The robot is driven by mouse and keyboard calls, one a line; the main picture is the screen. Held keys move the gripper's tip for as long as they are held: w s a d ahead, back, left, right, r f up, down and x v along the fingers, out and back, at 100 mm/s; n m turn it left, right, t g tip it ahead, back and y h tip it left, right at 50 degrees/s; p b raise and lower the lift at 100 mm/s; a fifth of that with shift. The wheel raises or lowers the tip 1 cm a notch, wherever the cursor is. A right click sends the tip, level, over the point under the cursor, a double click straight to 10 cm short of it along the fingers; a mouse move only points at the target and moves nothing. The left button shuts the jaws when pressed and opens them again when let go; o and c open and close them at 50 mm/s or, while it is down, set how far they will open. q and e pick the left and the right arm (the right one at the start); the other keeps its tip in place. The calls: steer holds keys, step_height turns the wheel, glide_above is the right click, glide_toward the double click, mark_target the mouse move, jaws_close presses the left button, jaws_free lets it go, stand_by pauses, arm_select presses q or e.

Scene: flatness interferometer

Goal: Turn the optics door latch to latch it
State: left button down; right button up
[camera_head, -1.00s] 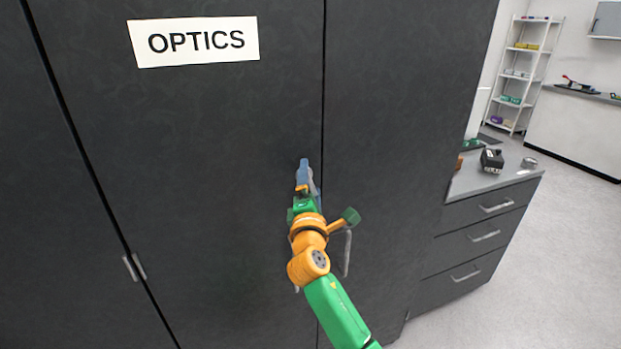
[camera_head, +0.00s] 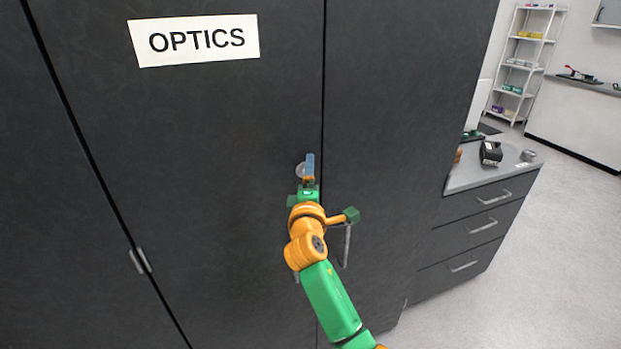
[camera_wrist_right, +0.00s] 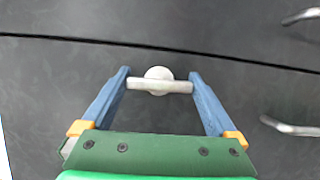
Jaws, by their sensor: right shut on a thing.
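The optics door (camera_head: 200,120) is a dark cabinet door with a white OPTICS sign (camera_head: 194,41). Its latch (camera_wrist_right: 158,82) is a pale bar on a round hub, seen in the wrist view, lying across between my blue fingers and roughly parallel to the door seam. In the head view only part of the round hub (camera_head: 300,170) shows beside the fingers. My right gripper (camera_wrist_right: 159,76) is shut on the latch, with one finger at each end of the bar. In the head view my right gripper (camera_head: 309,164) is against the door, left of the seam. My left gripper is out of view.
A bar handle (camera_head: 347,245) on the neighbouring door stands close to my right wrist. A grey counter with drawers (camera_head: 480,225) is to the right, with a dark device (camera_head: 490,153) on it. Open floor lies at the far right.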

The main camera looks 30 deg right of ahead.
steer(key=o, duration=1)
steer(key=b+v, duration=0.1)
steer(key=v, duration=0.6)
steer(key=shift+b, duration=0.4)
steer(key=shift+f, duration=0.1)
